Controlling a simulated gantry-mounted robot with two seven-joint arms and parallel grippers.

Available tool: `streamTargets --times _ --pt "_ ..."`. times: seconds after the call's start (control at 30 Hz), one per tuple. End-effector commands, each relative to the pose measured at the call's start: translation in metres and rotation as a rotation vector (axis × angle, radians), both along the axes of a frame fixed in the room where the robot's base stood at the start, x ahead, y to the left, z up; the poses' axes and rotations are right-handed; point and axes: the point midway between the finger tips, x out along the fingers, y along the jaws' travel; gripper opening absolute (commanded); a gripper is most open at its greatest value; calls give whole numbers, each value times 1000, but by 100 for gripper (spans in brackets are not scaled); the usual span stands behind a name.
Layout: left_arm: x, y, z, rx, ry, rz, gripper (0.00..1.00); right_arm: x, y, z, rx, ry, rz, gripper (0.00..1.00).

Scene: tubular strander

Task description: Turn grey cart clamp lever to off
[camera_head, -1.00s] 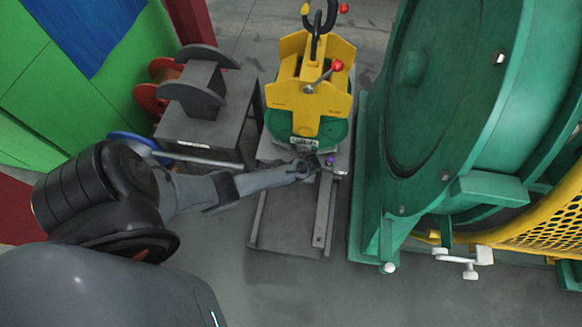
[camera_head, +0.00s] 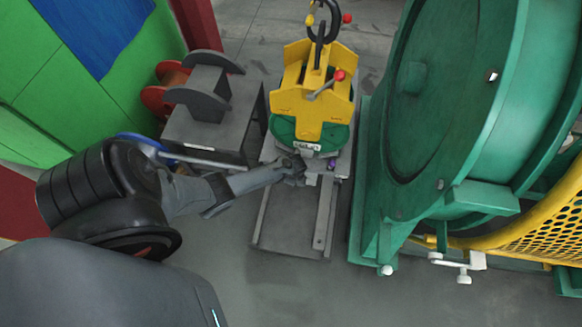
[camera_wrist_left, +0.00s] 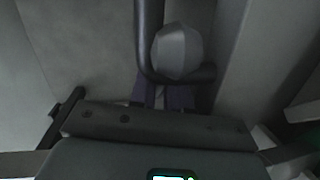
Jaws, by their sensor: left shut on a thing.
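The grey cart (camera_head: 322,226) stands on the floor in the middle of the head view, with its rails pointing toward me. My left gripper (camera_head: 298,167) is at the left side of the cart's front, just below the green base of the yellow lifting device. In the left wrist view, a dark bent bar with a pale grey rounded knob (camera_wrist_left: 178,52) lies just ahead of my left gripper (camera_wrist_left: 163,97). The gripper is shut on the clamp lever; the grip itself is largely hidden. A small purple part (camera_head: 333,162) shows to the gripper's right. My right gripper is not in view.
The yellow lifting device (camera_head: 312,105) with red knobs stands on the cart. A large green machine (camera_head: 450,120) with a yellow mesh guard (camera_head: 545,230) closes off the right. A grey stand (camera_head: 208,130) is at the left. Floor in front is clear.

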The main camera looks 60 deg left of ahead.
Motion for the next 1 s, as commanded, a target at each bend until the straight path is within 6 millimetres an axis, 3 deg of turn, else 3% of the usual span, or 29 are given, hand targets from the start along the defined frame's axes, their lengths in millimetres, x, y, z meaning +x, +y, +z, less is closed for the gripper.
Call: streamTargets --times 0.07,0.1,0.53,1.0 --pt "-1 0 -1 1 2 0 0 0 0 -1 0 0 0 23" --pt "-1 0 -1 1 3 1 23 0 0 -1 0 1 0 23" --pt "0 -1 8 1 2 -1 23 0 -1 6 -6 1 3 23" --pt "-1 -15 79 1 2 -1 23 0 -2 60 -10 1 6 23"
